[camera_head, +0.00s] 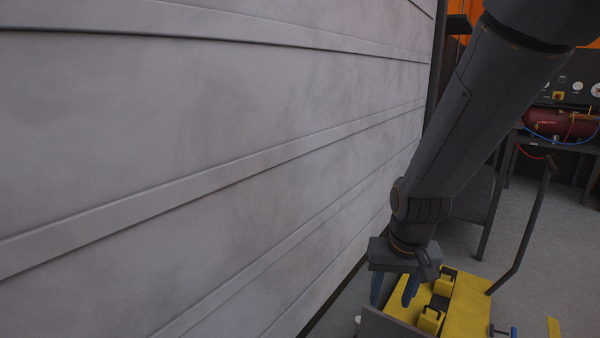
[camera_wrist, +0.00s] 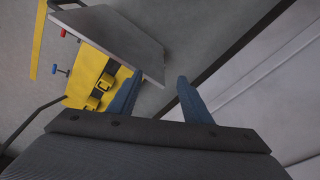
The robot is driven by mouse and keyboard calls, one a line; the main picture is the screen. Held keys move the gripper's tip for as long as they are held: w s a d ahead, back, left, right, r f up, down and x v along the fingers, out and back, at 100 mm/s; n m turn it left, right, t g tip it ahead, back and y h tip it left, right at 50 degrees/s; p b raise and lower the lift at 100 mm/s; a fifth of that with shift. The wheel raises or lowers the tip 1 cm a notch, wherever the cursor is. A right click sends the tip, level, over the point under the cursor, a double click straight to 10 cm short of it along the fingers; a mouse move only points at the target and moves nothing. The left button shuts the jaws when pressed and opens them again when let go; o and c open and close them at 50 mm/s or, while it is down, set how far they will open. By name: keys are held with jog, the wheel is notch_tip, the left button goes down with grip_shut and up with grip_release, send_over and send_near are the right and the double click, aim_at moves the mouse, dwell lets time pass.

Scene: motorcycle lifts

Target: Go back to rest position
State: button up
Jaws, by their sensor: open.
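My gripper (camera_head: 393,288) hangs at the end of my dark arm, at the lower middle right of the head view. In the wrist view its two blue fingers (camera_wrist: 155,93) stand apart with nothing between them. A yellow cart-like platform (camera_head: 468,307) with black parts and a handle lies just beyond and below the gripper in the head view. It also shows at the upper left of the wrist view (camera_wrist: 90,68). I cannot tell exactly how far the fingers are from it.
A large grey panelled wall (camera_head: 200,130) fills the left and runs close beside my gripper. A grey plate (camera_wrist: 118,38) is at the cart's near end. A bench with a red tank (camera_head: 552,123) stands at the back right. Grey floor (camera_head: 550,240) is open at the right.

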jog(key=s+a+r+n+g, duration=0.1)
jog(key=s+a+r+n, duration=0.15)
jog(key=s, duration=0.35)
jog(key=s+a+r+n, duration=0.1)
jog(key=s+a+r, duration=0.3)
jog(key=s, duration=0.1)
jog(key=s+a+r+n+g, duration=0.1)
jog(key=s+a+r, duration=0.25)
jog(key=s, duration=0.25)
jog(key=d+r+m+p, duration=0.3)
jog(key=d+r+p, duration=0.7)
jog(key=p, duration=1)
jog(key=shift+r, duration=0.5)
dwell(0.7)
